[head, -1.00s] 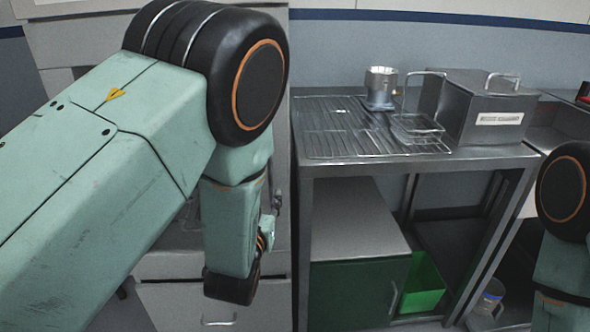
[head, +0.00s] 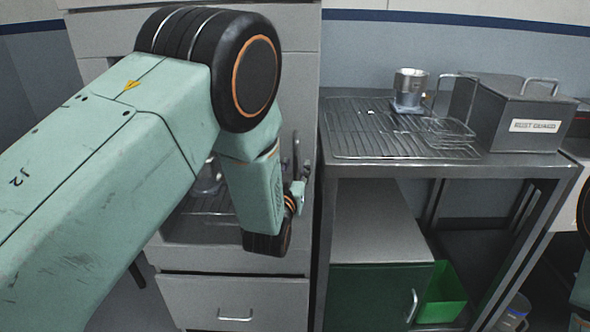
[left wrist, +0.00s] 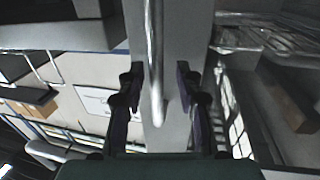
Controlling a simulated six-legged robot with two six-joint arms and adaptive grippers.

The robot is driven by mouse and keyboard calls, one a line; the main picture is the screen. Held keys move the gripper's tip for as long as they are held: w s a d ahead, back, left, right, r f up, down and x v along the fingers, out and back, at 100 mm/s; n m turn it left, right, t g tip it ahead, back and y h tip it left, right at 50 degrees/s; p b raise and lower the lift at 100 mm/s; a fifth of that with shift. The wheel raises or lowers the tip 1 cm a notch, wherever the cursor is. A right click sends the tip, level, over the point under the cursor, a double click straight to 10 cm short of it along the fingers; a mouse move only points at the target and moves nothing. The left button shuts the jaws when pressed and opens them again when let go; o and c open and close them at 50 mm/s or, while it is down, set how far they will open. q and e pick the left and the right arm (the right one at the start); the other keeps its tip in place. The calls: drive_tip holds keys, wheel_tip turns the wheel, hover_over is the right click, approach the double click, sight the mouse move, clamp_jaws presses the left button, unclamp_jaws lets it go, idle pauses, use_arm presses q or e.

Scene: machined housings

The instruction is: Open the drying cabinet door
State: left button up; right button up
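The drying cabinet (head: 297,75) appears to be the tall grey unit behind my left arm. A vertical bar handle (head: 296,152) shows on the right part of its front. My left gripper (head: 304,182) is at this handle, partly hidden by its wrist. In the left wrist view, the open fingers (left wrist: 158,92) stand on both sides of the handle (left wrist: 155,60), with gaps visible. The bar runs along a grey panel (left wrist: 184,40). A rack and a metal part show inside the cabinet; I cannot tell whether through glass. My right gripper is outside the view.
A steel table (head: 400,166) stands right of the cabinet, with a wire rack (head: 370,140), a metal housing (head: 410,88), a wire basket (head: 447,130) and a lidded box (head: 520,110). Below are a green-fronted cabinet (head: 370,290) and a green bin (head: 443,295). A drawer (head: 235,295) sits below the rack.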

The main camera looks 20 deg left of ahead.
use_arm(q)
drive_tip(key=shift+d, duration=0.2)
drive_tip(key=shift+c, duration=0.3)
clamp_jaws()
